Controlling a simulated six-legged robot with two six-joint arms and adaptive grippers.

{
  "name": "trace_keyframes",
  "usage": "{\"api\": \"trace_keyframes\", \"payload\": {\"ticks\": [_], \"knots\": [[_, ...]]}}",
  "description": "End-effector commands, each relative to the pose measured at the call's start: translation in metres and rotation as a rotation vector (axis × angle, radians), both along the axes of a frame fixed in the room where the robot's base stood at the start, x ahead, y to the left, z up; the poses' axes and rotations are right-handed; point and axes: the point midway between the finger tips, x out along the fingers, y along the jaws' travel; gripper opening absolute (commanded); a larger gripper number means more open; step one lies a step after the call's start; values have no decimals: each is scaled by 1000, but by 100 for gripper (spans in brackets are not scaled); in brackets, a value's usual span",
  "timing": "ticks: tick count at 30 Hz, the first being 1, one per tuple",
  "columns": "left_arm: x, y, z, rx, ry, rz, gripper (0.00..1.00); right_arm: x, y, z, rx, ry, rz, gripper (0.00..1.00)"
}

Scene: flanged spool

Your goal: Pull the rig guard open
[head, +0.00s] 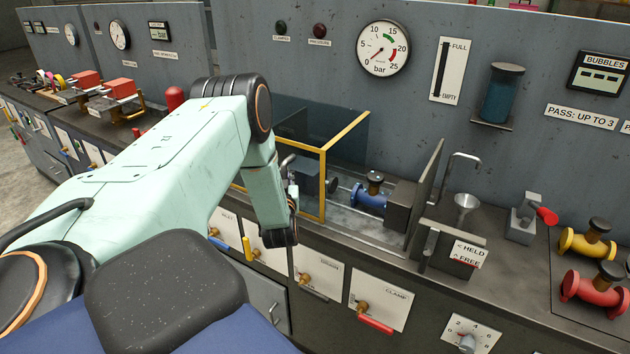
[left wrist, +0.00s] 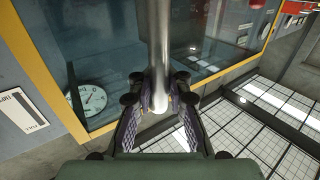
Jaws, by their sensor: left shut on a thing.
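The rig guard is a clear panel box with a yellow frame (head: 323,180) on the bench, seen left of centre in the head view. Its yellow edge (left wrist: 42,75) and clear pane also show in the left wrist view. A grey metal bar (left wrist: 158,40), the guard's handle, runs down between the fingers of my left gripper (left wrist: 158,103), which is shut on it. In the head view my left arm's end hides most of the gripper. A blue flanged spool (head: 369,197) lies in the rig, right of the yellow frame. My right gripper is not in view.
A grey block and upright plate (head: 428,190) stand right of the blue spool. A HELD/FREE sign (head: 469,254), a yellow spool (head: 587,243) and a red spool (head: 597,290) are further right. A pressure gauge (head: 383,48) is on the wall. Handled valves line the bench front.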

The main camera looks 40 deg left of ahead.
Motion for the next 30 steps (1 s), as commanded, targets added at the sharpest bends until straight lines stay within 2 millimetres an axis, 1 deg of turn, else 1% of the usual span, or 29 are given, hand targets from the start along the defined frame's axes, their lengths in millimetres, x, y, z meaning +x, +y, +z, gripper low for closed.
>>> {"api": "trace_keyframes", "payload": {"ticks": [1,3,6,9,12,15,19,30], "knots": [[-11,20,-5,-7,12,16,0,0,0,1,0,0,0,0],[-16,39,-6,-7,12,15,0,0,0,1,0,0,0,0],[-22,63,-6,-7,11,15,0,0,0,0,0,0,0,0],[-26,82,-7,-7,12,14,0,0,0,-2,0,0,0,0],[-30,96,-7,-8,12,13,0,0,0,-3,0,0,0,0],[-32,106,-7,-10,12,13,0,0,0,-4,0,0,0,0],[-33,113,-8,-11,14,12,0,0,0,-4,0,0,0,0],[-34,115,-8,-13,14,12,0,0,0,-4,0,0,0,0]]}}
